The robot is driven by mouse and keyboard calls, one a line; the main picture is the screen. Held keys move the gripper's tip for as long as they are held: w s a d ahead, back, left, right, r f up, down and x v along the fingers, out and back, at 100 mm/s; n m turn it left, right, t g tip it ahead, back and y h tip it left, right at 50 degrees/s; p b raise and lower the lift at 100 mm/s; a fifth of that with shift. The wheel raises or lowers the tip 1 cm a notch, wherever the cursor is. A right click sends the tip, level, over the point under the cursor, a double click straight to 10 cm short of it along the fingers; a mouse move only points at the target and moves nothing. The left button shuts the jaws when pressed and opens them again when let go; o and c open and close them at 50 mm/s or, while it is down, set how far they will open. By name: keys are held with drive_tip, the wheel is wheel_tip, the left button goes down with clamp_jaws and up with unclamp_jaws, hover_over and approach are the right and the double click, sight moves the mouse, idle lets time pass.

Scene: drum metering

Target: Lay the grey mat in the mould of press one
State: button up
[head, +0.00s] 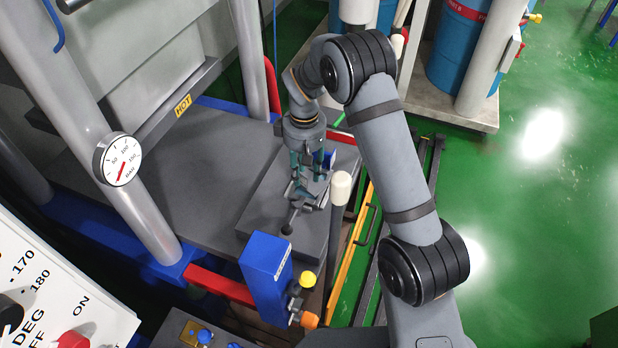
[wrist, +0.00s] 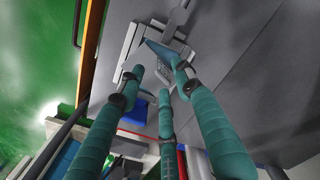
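In the head view my gripper (head: 306,183), with teal fingers, points down over the grey slab at the near end of the press. A small grey metal fixture (head: 301,203), probably the mould, lies right under the fingertips. In the wrist view the three fingers (wrist: 160,75) stand apart over the same fixture (wrist: 131,66), which has a ridged, darker middle. A flat blue-grey piece (wrist: 160,50) lies across it by one fingertip. I cannot tell whether that piece is the grey mat or whether it touches the finger. No other mat is clear.
The press has a grey bed (head: 190,170), grey columns and a pressure gauge (head: 117,159). A white-capped post (head: 340,190) and a blue box (head: 266,270) stand close to the gripper. Green floor (head: 540,230) is clear at right.

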drive_tip(key=shift+f, duration=1)
drive_tip(key=c, duration=0.8)
clamp_jaws()
